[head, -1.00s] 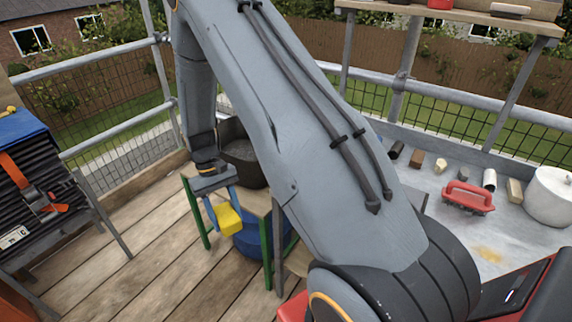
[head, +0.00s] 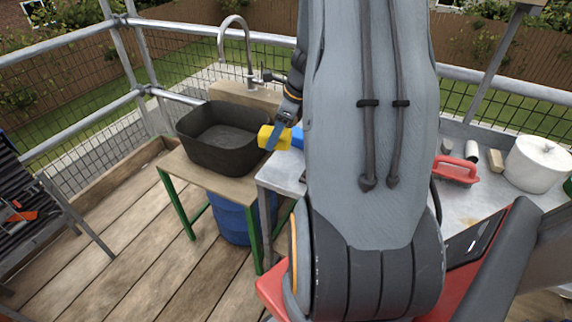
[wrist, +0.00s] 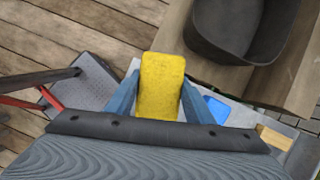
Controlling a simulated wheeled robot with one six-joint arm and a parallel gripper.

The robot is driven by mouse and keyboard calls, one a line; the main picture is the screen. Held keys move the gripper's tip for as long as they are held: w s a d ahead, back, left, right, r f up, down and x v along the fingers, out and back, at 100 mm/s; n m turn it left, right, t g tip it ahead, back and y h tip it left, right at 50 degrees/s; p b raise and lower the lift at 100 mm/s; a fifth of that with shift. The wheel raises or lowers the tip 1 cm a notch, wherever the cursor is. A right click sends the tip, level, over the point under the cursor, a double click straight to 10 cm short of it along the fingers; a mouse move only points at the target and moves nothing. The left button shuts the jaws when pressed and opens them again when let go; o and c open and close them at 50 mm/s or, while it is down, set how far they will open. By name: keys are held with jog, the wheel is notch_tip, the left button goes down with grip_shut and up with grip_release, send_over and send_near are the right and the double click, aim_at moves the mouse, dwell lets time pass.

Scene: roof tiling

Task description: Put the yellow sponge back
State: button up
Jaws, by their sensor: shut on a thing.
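The yellow sponge (head: 266,137) is held between the blue fingers of my gripper (head: 278,136), near the right rim of the black basin. In the wrist view the sponge (wrist: 161,86) sits upright between the two fingers of my gripper (wrist: 161,98), which are shut on it. It is held in the air above the edge of the metal worktop (head: 283,176). A blue object (head: 298,138) shows just right of the sponge in the head view. In the wrist view a blue piece (wrist: 217,109) lies on the worktop beside the right finger. My arm hides much of the worktop.
The black basin (head: 190,124) stands on a wooden-topped stand with green legs (head: 185,172), with a tap (head: 249,60) behind. A blue barrel (head: 233,218) is underneath.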

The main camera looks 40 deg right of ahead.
aim_at(285, 130)
jog(key=d+m, duration=0.1)
jog(key=s+m, duration=0.1)
jog(key=d+r+h, duration=0.1)
jog(key=shift+s+d+m+t, duration=0.25)
jog(key=shift+d+m+t, duration=0.05)
jog(key=shift+d+m, duration=0.1)
notch_tip(285, 130, down, 5)
jog(key=shift+s+d+f, duration=0.1)
jog(key=shift+f+b, duration=0.3)
jog(key=shift+f, duration=2)
jog(key=shift+f, duration=0.15)
jog(key=o, duration=1.1)
